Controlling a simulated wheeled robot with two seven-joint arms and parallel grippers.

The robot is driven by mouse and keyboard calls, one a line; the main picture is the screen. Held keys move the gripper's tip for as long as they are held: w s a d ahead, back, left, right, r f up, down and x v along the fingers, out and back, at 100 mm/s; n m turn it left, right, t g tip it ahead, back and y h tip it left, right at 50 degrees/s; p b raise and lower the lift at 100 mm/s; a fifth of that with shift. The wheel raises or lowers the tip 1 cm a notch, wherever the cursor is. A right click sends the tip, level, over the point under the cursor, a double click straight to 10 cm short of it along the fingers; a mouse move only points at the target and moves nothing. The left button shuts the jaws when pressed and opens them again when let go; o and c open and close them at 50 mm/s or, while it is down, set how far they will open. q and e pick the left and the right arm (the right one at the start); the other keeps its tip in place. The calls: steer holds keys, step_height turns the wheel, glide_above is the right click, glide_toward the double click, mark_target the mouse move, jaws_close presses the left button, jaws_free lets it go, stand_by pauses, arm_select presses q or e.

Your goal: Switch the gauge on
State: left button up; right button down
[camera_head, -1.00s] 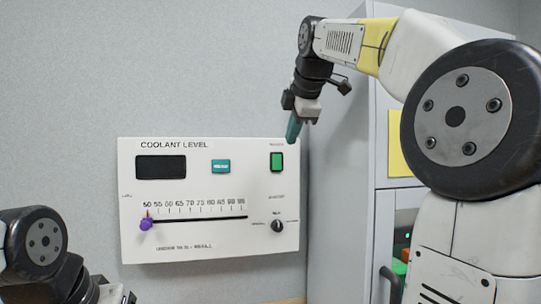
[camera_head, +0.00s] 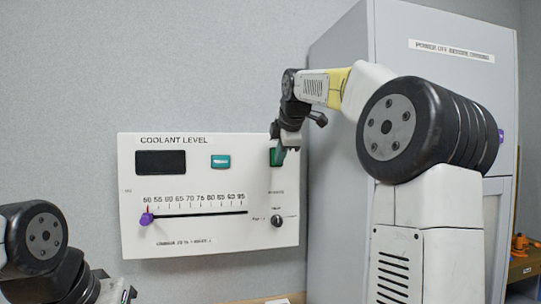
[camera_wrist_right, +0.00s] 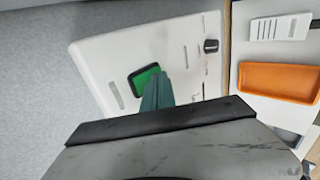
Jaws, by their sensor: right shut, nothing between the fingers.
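The gauge is a white wall panel (camera_head: 210,250) labelled COOLANT LEVEL. A green button (camera_head: 275,158) sits at its upper right and also shows in the right wrist view (camera_wrist_right: 145,77). My right gripper (camera_head: 279,158) is shut and empty, its teal fingertips at the green button and covering part of it. In the right wrist view the fingers (camera_wrist_right: 157,92) overlap the button's lower right; I cannot tell whether they touch it. The panel's display (camera_head: 161,162) is dark.
The panel also has a teal button (camera_head: 221,161), a purple slider knob (camera_head: 146,218) at the scale's left end and a black rotary knob (camera_head: 277,221). A tall grey cabinet (camera_head: 340,85) stands close to its right. An orange tray (camera_wrist_right: 280,80) shows in the right wrist view.

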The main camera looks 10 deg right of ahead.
steer(key=shift+w, duration=0.15)
stand_by(0.3)
steer(key=shift+r, duration=0.85)
steer(key=shift+a, duration=0.1)
